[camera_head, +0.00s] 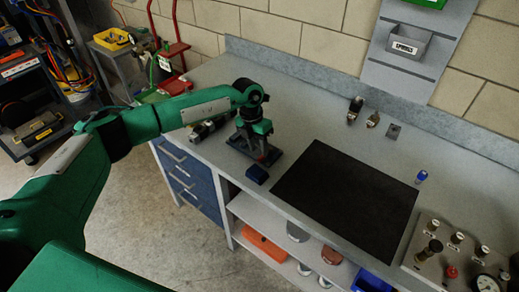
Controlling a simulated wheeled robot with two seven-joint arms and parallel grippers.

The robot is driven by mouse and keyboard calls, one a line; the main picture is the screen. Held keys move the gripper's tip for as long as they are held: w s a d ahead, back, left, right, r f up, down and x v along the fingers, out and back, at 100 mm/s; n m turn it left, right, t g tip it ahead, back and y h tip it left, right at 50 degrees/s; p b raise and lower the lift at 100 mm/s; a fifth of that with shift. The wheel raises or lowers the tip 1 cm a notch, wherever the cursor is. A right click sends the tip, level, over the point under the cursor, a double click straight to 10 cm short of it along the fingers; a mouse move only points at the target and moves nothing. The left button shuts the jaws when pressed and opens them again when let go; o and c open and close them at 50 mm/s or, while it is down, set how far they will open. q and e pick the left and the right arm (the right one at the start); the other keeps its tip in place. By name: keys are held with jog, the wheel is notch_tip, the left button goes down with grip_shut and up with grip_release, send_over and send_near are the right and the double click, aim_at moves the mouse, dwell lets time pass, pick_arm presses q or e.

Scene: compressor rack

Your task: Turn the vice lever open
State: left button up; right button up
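My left gripper (261,158) is at the end of the green arm that comes in from the left. It points down over the front left part of the grey workbench. A dark metal device (207,129), which may be the vice, lies on the bench just left of it, partly behind my forearm. I cannot make out the lever. A small dark blue block (257,173) shows at the lower end of the gripper, near the bench's front edge. I cannot tell whether the gripper touches anything or how far apart its fingers are. My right gripper is not in view.
A black mat (346,197) covers the bench's middle and is clear. A control panel (458,255) with knobs and a gauge stands at the right. Small tools (355,108) lie toward the back. Blue drawers (190,180) are below. A red hand truck (172,50) stands behind left.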

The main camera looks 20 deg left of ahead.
pick_arm(q)
jog(key=shift+s+d+f, duration=0.1)
jog(key=shift+d+f, duration=0.05)
jog(key=shift+f, duration=0.6)
jog(key=shift+d+f, duration=0.1)
jog(key=shift+f, duration=0.6)
jog(key=shift+c, duration=0.5)
grip_shut()
